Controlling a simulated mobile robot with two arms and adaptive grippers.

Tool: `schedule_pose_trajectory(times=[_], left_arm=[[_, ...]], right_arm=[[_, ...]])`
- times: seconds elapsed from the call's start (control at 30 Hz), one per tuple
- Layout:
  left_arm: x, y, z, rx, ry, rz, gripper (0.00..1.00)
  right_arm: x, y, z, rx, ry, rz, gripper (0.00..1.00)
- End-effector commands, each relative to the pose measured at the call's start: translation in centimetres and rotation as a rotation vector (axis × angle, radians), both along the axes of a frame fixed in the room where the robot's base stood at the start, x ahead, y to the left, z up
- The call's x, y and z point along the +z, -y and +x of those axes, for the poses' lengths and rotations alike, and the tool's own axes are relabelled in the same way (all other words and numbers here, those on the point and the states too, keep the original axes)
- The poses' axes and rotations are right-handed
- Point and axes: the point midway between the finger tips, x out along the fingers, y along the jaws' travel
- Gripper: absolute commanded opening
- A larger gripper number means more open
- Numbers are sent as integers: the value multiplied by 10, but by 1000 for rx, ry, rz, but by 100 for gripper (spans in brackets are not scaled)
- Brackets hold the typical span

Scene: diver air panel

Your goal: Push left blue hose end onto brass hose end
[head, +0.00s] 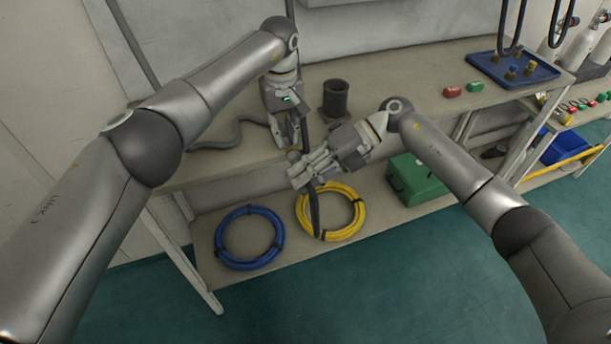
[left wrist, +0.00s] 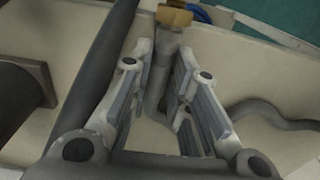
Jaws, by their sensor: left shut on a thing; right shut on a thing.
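My left gripper (head: 291,146) is over the front of the bench. In the left wrist view its fingers (left wrist: 166,85) close around a grey cylindrical fitting (left wrist: 157,88) with a brass hex end (left wrist: 173,16). No blue hose end is clearly visible at either gripper.
A dark cylinder (head: 336,100) stands on the bench (head: 410,92) beside my left gripper. A grey hose (head: 225,144) lies to its left. Blue (head: 248,238) and yellow (head: 343,226) hose coils and a green box (head: 416,180) rest on the lower shelf. A blue tray (head: 541,73) holds brass fittings.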

Motion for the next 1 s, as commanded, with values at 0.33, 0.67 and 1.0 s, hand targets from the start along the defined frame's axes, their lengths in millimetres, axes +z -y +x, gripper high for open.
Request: schedule_pose_trajectory(times=[0.33,0.67,1.0], left_arm=[[0,2,-2,-4,-6,-3,0],[0,1,-1,-2,-4,-2,0],[0,1,-1,-1,-3,-1,0]], right_arm=[[1,0,3,-7,5,1,31],[0,0,2,-5,2,-1,42],[17,31,11,-9,5,-2,42]])
